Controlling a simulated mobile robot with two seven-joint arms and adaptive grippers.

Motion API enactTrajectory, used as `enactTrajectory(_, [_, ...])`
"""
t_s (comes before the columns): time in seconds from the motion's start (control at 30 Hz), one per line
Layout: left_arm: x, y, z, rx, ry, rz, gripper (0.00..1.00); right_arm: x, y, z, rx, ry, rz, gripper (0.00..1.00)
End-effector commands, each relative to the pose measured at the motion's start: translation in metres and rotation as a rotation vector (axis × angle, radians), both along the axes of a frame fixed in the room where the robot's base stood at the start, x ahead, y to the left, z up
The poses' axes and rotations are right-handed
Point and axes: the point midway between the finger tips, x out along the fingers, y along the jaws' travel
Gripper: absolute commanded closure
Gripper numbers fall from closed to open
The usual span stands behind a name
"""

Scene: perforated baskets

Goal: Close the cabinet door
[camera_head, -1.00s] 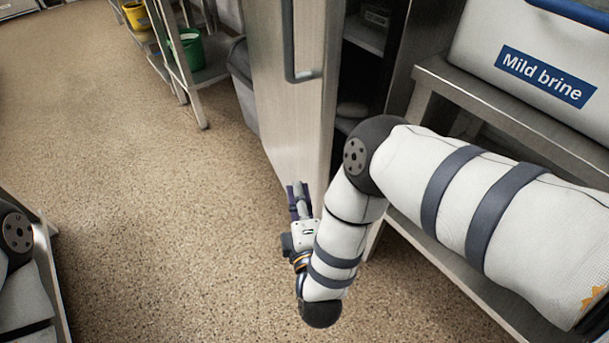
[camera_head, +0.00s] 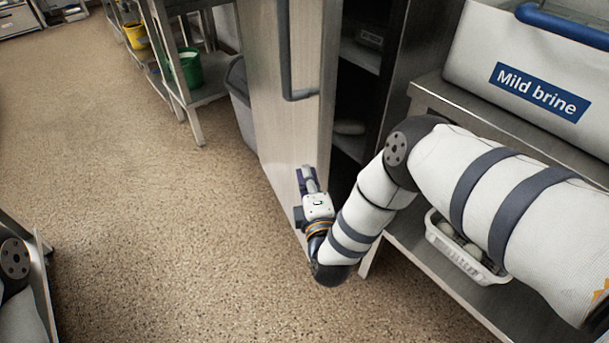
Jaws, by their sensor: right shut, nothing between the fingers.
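The cabinet door (camera_head: 283,130) stands open in the head view, its tall pale face and grey bar handle (camera_head: 287,60) toward the left. The dark cabinet interior (camera_head: 358,105) with shelves shows to the right of the door's edge. My right gripper (camera_head: 307,176) is shut and empty, in front of the lower part of the door, well below the handle. I cannot tell whether it touches the door. Only a piece of my left arm shows at the lower left edge; its gripper is out of view.
A steel bench (camera_head: 431,87) on the right holds a white "Mild brine" container (camera_head: 475,45). A white perforated basket (camera_head: 462,252) sits on its lower shelf. A grey bin (camera_head: 240,95) and a rack with a green bucket (camera_head: 186,68) stand behind the door.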

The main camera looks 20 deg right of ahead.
Motion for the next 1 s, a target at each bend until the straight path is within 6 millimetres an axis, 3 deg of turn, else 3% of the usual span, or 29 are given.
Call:
enactTrajectory(0.17, [0.001,0.000,0.002,0.000,-0.004,0.000,1.00,0.002,-0.013,0.001,-0.003,-0.002,-0.001,1.00])
enactTrajectory(0.5, [0.001,0.000,0.002,0.001,-0.004,0.001,1.00,0.015,-0.111,-0.001,-0.005,-0.006,0.072,1.00])
enactTrajectory(0.7, [-0.005,0.000,-0.006,0.000,0.017,0.000,1.00,0.025,-0.156,-0.004,-0.002,0.001,0.094,1.00])
enactTrajectory(1.0, [-0.007,0.000,-0.008,0.000,0.022,-0.001,1.00,0.030,-0.175,0.001,0.000,-0.002,0.093,1.00])
